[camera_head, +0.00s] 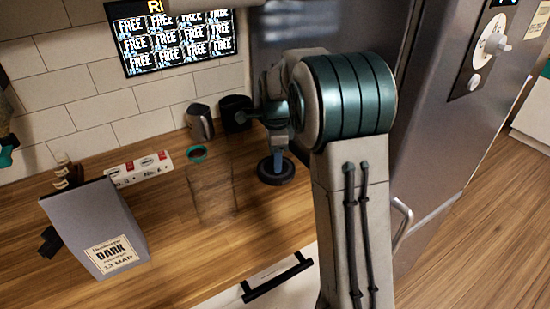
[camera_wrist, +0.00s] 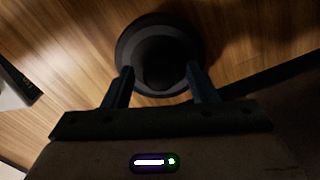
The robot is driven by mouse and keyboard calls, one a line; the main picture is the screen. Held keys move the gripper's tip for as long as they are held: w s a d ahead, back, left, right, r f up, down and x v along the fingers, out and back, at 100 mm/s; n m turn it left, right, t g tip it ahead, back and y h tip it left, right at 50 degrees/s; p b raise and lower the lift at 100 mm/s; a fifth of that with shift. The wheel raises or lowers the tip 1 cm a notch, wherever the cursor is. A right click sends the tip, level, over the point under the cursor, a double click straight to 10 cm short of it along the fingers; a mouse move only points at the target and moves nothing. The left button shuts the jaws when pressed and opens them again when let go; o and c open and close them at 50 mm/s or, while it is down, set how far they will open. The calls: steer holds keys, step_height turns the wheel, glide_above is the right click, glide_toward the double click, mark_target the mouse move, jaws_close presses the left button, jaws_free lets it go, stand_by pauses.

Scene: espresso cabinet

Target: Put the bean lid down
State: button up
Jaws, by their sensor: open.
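The bean lid, a dark round disc (camera_head: 276,172), lies flat on the wooden counter at the right, close to the fridge side. In the wrist view the lid (camera_wrist: 160,26) shows as a dark ring with a blacker middle, just ahead of the fingers. My gripper (camera_head: 277,157) points down over the lid. In the wrist view my gripper (camera_wrist: 160,80) is open, with one finger on each side of the lid's dark middle. I cannot tell whether the fingers touch it. A clear canister (camera_head: 212,190) with a teal rim stands left of the lid.
A grey bag labelled DARK (camera_head: 95,225) stands at the counter's left. A white socket strip (camera_head: 138,169), a metal jug (camera_head: 200,122) and a black container (camera_head: 235,112) are near the tiled wall. A drawer handle (camera_head: 277,277) sticks out in front. Bare counter lies around the lid.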

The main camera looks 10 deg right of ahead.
step_height(320, 180, up, 10)
steer(key=s+f+n+t, duration=0.1)
steer(key=s+f+n, duration=0.1)
steer(key=s+n, duration=0.7)
steer(key=s+f+n+t, duration=0.1)
steer(key=s+f+n, duration=0.2)
steer(key=s+n, duration=0.6)
steer(key=s, duration=0.9)
steer(key=shift+s+f+n+t, duration=0.25)
steer(key=shift+s+n+t, duration=0.1)
steer(key=shift+n+t, duration=0.05)
steer(key=shift+a, duration=0.15)
steer(key=c, duration=0.3)
steer(key=shift+c, duration=0.2)
